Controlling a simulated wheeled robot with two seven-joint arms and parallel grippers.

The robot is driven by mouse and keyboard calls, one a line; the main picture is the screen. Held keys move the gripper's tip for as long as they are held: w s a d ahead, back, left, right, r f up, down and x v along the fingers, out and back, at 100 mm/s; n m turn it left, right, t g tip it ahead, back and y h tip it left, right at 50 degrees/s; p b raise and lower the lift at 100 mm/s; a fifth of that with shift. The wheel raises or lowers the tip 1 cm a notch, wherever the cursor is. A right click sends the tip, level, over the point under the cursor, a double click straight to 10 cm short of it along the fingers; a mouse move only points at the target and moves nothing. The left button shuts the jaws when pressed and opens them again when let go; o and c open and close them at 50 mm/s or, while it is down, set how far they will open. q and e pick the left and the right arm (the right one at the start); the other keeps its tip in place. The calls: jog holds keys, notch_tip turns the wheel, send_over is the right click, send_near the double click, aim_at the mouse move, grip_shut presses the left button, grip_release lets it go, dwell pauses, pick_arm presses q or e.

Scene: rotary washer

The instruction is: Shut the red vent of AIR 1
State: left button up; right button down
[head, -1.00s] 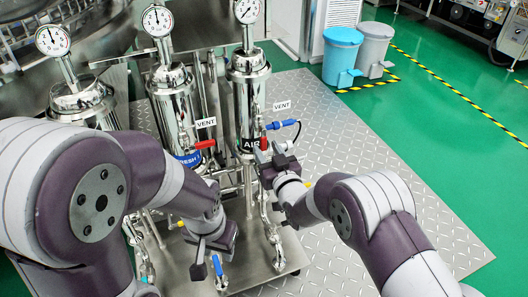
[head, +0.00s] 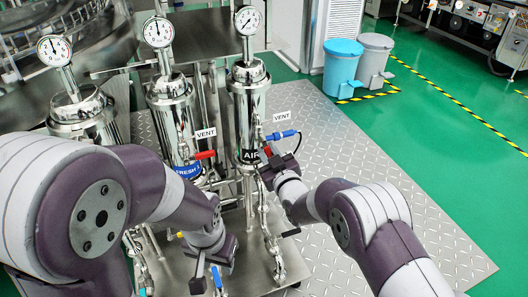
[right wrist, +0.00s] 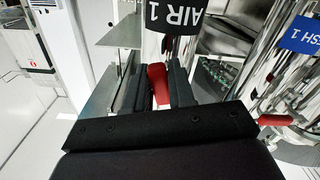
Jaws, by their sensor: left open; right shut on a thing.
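The AIR 1 housing is a steel cylinder (head: 250,105) with a black label (head: 250,156), which reads AIR 1 in the right wrist view (right wrist: 172,17). Its red vent handle (right wrist: 158,84) sits between the fingers of my right gripper (right wrist: 160,90), which is shut on it. In the head view the right gripper (head: 272,166) is just right of and below the label, and only a bit of the red handle (head: 267,151) shows. My left gripper (head: 210,268) is open, low in front of the frame; whether anything lies between its fingers is unclear.
A blue handle (head: 284,134) sticks out right, just above the right gripper. The FRESH 1 housing (head: 172,115) stands to the left, with its own red vent handle (head: 205,154). A third housing (head: 85,115) is further left. The floor plate (head: 400,200) to the right is clear.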

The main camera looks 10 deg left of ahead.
jog(key=shift+w+d+r+n, duration=0.1)
jog(key=shift+w+d+n, duration=0.1)
jog(key=shift+n, duration=0.4)
jog(key=shift+w+d+r+n, duration=0.1)
jog(key=shift+d+n, duration=0.1)
jog(key=shift+n, duration=0.4)
jog(key=c, duration=1)
grip_release()
jog(key=shift+c, duration=0.2)
jog(key=shift+s, duration=0.15)
jog(key=p+v, duration=0.5)
jog(key=v, duration=0.7)
jog(key=shift+s+d+p, duration=0.2)
jog(key=shift+p, duration=0.2)
